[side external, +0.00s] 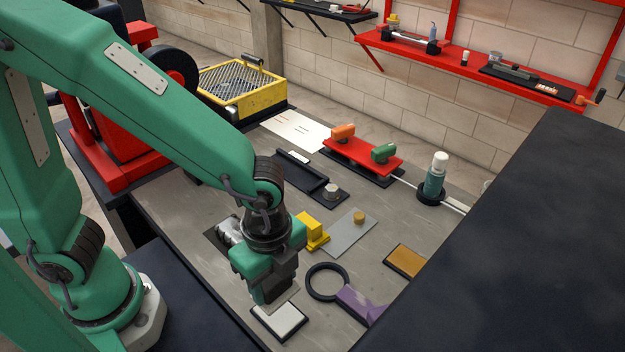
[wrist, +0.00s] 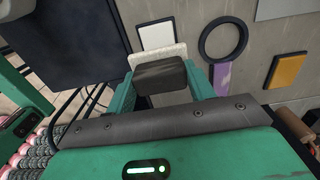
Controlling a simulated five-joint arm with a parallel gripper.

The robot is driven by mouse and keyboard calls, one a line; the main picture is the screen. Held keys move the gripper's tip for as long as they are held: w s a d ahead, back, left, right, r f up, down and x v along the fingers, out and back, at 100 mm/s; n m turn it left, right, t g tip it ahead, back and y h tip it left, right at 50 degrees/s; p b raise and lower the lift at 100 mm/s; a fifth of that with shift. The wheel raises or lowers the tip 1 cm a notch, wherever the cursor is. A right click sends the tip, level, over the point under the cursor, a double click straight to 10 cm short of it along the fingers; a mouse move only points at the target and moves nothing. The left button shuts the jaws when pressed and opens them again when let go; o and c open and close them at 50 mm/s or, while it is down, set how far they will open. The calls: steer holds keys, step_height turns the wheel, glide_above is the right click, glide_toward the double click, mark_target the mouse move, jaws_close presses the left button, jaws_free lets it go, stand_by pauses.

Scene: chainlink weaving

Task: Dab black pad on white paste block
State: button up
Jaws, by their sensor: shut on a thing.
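The white paste block (side external: 280,322) is a flat white rectangle with a dark border, lying on the bench at the lower middle of the side view. It also shows in the wrist view (wrist: 156,36), beyond the held pad. My gripper (side external: 268,292) points down at the block's far edge. In the wrist view its green fingers (wrist: 160,88) are shut on the black pad (wrist: 160,76), a dark block with a pale, rough-edged layer (wrist: 157,54) behind it. The pad's pale edge overlaps the block's near edge in the wrist view. I cannot tell whether they touch.
A black ring (side external: 328,282) and a purple piece (side external: 360,304) lie right of the block. An orange-brown plate (side external: 405,262), a yellow block (side external: 312,232) and a grey sheet (side external: 347,236) lie farther back. A dark surface (side external: 510,240) borders the bench at right.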

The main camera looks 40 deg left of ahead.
mark_target(276, 296)
steer(key=shift+f, duration=2.7)
steer(key=shift+f, duration=0.6)
stand_by(0.8)
steer(key=shift+r, duration=0.1)
steer(key=shift+r, duration=3.45)
steer(key=shift+w+a+r+n, duration=0.2)
steer(key=shift+w+n, duration=0.1)
steer(key=shift+w, duration=0.2)
steer(key=w+a+r+n, duration=0.4)
steer(key=w+a+n, duration=0.4)
steer(key=a, duration=0.1)
steer(key=w+a+r+n, duration=0.5)
steer(key=w+a+n, duration=0.4)
steer(key=a, duration=0.1)
